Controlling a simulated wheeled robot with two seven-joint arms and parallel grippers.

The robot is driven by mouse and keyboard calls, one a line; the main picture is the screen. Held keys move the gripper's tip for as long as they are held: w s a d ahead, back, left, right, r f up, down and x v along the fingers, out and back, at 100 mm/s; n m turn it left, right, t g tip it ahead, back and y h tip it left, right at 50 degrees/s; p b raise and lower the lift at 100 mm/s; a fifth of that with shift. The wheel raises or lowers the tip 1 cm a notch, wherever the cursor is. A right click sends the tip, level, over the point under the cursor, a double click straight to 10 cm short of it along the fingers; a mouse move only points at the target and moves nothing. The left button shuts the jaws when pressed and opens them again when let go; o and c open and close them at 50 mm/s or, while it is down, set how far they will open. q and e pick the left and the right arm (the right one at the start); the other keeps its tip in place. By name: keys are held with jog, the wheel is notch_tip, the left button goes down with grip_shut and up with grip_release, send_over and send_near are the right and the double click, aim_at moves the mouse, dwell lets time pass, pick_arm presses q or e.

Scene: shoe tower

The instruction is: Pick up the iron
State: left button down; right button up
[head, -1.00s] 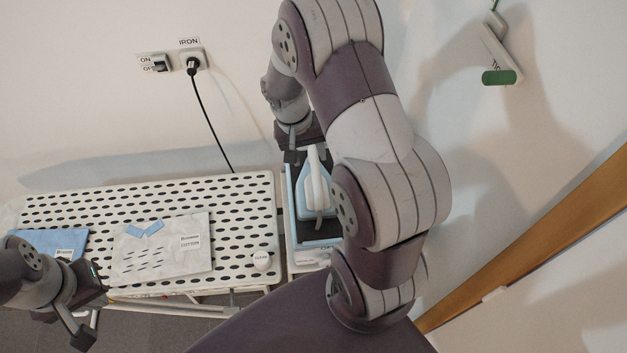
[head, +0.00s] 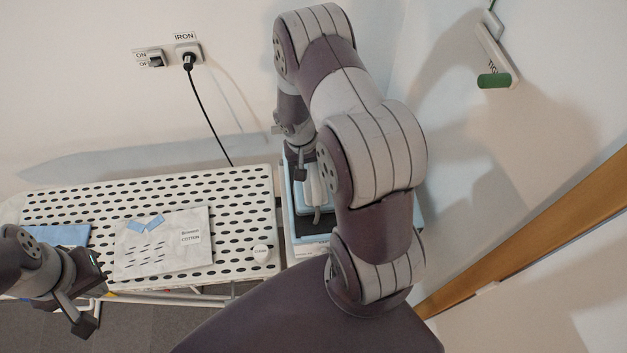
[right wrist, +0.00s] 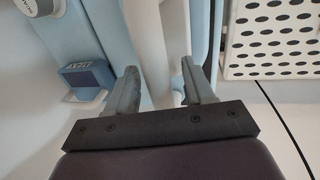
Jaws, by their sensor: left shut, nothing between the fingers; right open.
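The iron (head: 314,190), white and light blue, lies in a light blue holder (head: 288,220) right of the ironing board, partly hidden by my right arm. My right gripper (head: 303,158) is over the iron's far part. In the right wrist view its fingers (right wrist: 162,80) are open, with the white iron handle (right wrist: 148,45) passing between them, apparently not gripped. How deep the fingers reach is unclear. My left gripper (head: 90,305) is shut and empty at the board's front left.
A black cord (head: 210,120) runs from the wall socket (head: 188,58) down behind the board. A wall stands close behind.

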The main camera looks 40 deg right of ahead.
jog(key=shift+s+a, duration=0.1)
jog(key=shift+f+b, duration=0.2)
jog(key=shift+b, duration=0.1)
jog(key=shift+c, duration=0.4)
grip_shut()
dwell(1.1)
